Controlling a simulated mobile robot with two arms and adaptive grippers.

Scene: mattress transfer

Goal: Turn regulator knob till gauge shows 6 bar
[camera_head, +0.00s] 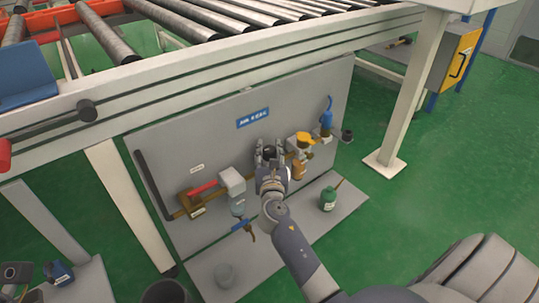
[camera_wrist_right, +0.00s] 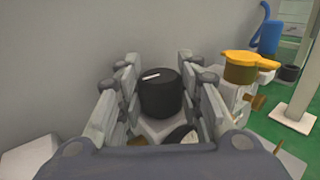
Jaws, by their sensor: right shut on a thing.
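The regulator knob (camera_wrist_right: 161,95) is a black cylinder with a white mark on its top, in the middle of the right wrist view. My right gripper (camera_wrist_right: 158,88) has its fingers on both sides of the knob and is shut on it. In the head view my right gripper (camera_head: 270,152) reaches the regulator on the grey panel, and the black knob (camera_head: 270,152) shows between its fingers. A round gauge face (camera_wrist_right: 180,134) shows in part below the knob, mostly hidden by the gripper; its reading cannot be made out.
The grey panel (camera_head: 165,146) under the roller conveyor (camera_head: 262,12) also carries a red-handled valve (camera_head: 203,189), a yellow-capped unit (camera_head: 304,139) and a blue fitting (camera_head: 326,120). A green bottle (camera_head: 328,199) stands on the shelf below. A white post (camera_head: 408,100) stands at right.

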